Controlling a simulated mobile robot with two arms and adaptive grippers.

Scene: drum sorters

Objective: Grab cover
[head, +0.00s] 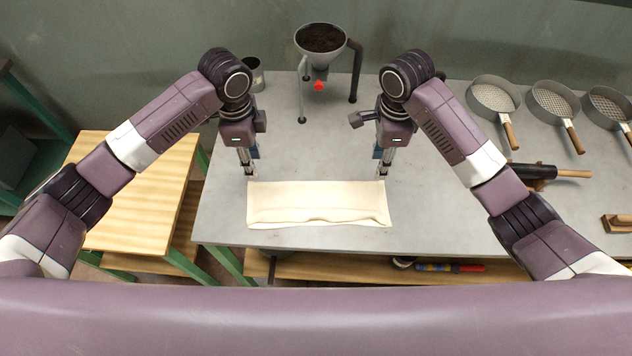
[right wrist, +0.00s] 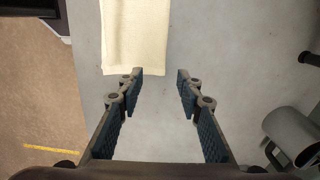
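The cover is a cream cloth (head: 318,203), lying folded along the front of the grey table, with a wrinkled near edge. My left gripper (head: 249,172) points down at the cover's far left corner; its fingers are seen edge-on, so its opening does not show. My right gripper (head: 384,172) points down at the far right corner. In the right wrist view, the right gripper (right wrist: 160,74) is open and empty. I see no grip on the cloth.
A funnel of dark material (head: 320,42) on a stand and a metal cup (head: 254,74) stand at the back. Several sieves (head: 494,98) and a black tool with a wooden handle (head: 535,171) lie on the right. A wooden table (head: 140,190) stands left. The grey table's middle is clear.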

